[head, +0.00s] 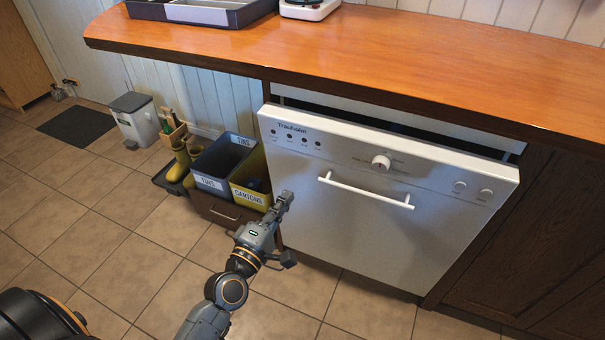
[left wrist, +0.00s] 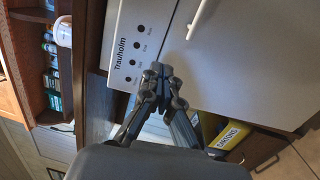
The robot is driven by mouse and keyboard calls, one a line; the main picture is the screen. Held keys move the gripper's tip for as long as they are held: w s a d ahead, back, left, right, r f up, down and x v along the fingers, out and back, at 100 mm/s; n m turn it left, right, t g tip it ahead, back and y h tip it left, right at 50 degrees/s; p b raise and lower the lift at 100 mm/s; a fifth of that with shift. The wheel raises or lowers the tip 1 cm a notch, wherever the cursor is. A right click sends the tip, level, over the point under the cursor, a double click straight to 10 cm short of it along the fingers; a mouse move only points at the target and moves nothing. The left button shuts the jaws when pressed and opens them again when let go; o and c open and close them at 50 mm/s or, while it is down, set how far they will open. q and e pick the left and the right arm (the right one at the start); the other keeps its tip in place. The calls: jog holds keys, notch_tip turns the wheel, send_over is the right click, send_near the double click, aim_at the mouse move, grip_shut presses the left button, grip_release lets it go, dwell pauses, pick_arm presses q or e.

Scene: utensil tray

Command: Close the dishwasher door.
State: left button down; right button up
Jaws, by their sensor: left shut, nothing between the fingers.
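The white dishwasher door (head: 350,215) is tilted slightly outward at the top, with a dark gap between it and the counter. The door also shows in the left wrist view (left wrist: 225,70). My left gripper (head: 285,196) is shut and empty, in front of the door's left part, below the printed name. In the left wrist view its fingertips (left wrist: 160,75) overlap the door's panel; I cannot tell whether they touch it. My right gripper is not in view.
An orange wooden counter (head: 350,50) runs above the dishwasher. Blue and yellow sorting bins (head: 215,160) stand left of the door over a drawer. Yellow boots (head: 179,162) and a white pedal bin (head: 133,120) stand farther left. The tiled floor (head: 95,215) at left is clear.

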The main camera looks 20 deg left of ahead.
aim_at(307, 153)
pick_arm(q)
jog(key=shift+y, duration=0.5)
jog(key=w, duration=0.8)
jog(key=w+a+r, duration=0.1)
jog(key=w, duration=0.3)
jog(key=shift+w+d, duration=0.1)
jog(key=shift+w, duration=0.45)
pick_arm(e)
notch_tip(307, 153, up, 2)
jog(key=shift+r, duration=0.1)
